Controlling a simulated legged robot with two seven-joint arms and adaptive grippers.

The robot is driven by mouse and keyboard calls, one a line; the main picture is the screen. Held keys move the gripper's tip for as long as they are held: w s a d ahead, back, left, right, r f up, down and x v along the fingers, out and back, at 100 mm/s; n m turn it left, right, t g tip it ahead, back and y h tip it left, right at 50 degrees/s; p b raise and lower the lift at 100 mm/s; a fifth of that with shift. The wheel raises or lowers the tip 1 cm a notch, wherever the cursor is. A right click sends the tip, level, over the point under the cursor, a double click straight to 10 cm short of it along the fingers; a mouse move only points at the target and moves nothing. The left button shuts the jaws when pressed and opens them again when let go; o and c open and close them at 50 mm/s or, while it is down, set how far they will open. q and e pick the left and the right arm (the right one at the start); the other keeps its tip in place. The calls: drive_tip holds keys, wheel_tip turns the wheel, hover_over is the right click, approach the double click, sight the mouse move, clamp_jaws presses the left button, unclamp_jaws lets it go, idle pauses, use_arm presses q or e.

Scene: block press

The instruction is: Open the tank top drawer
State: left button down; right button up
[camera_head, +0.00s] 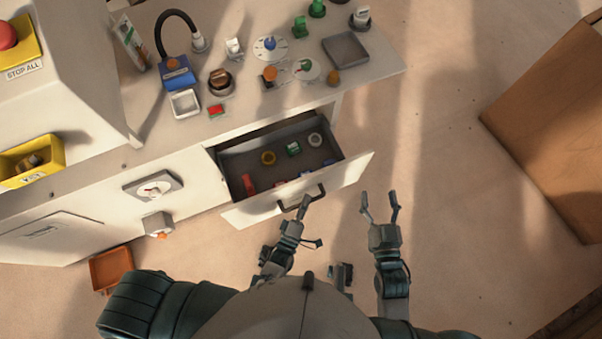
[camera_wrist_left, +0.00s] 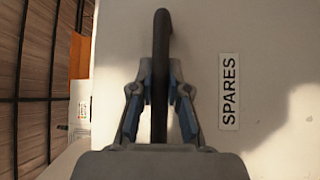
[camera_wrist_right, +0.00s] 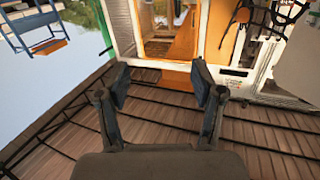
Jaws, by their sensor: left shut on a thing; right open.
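The drawer (camera_head: 240,217) under the white bench top is pulled out, with several small parts inside. Its front panel also shows in the left wrist view (camera_wrist_left: 270,50), with a "SPARES" label (camera_wrist_left: 229,91). My left gripper (camera_head: 302,203) is shut on the dark drawer handle (camera_head: 318,196). In the left wrist view the handle (camera_wrist_left: 161,60) stands upright between the fingers (camera_wrist_left: 160,105). My right gripper (camera_head: 381,203) is open and empty, to the right of the drawer, above the floor. Its open fingers also show in the right wrist view (camera_wrist_right: 162,90).
The bench top (camera_head: 380,75) holds a grey tray (camera_head: 346,49), knobs, dials and a blue device (camera_head: 177,76). A dial (camera_head: 153,187) sits on the bench front. An orange bin (camera_head: 110,268) is on the floor. A brown box (camera_head: 550,120) stands at right. Floor between is clear.

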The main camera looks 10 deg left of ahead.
use_arm(q)
drive_tip(key=shift+s+a+f, duration=0.1)
drive_tip(key=shift+a+f, duration=0.05)
drive_tip(key=shift+a, duration=0.1)
drive_tip(key=c, duration=1.2)
unclamp_jaws()
drive_tip(key=shift+o, duration=0.3)
use_arm(e)
drive_tip(key=shift+a+r, duration=0.1)
drive_tip(key=shift+a, duration=0.6)
use_arm(q)
drive_tip(key=shift+s, duration=0.4)
drive_tip(key=v, duration=1.1)
use_arm(e)
drive_tip(key=shift+s+d, duration=0.1)
drive_tip(key=shift+d, duration=0.55)
use_arm(q)
drive_tip(key=shift+s+a, duration=0.1)
drive_tip(key=shift+a, duration=0.05)
use_arm(e)
drive_tip(key=shift+a, duration=0.65)
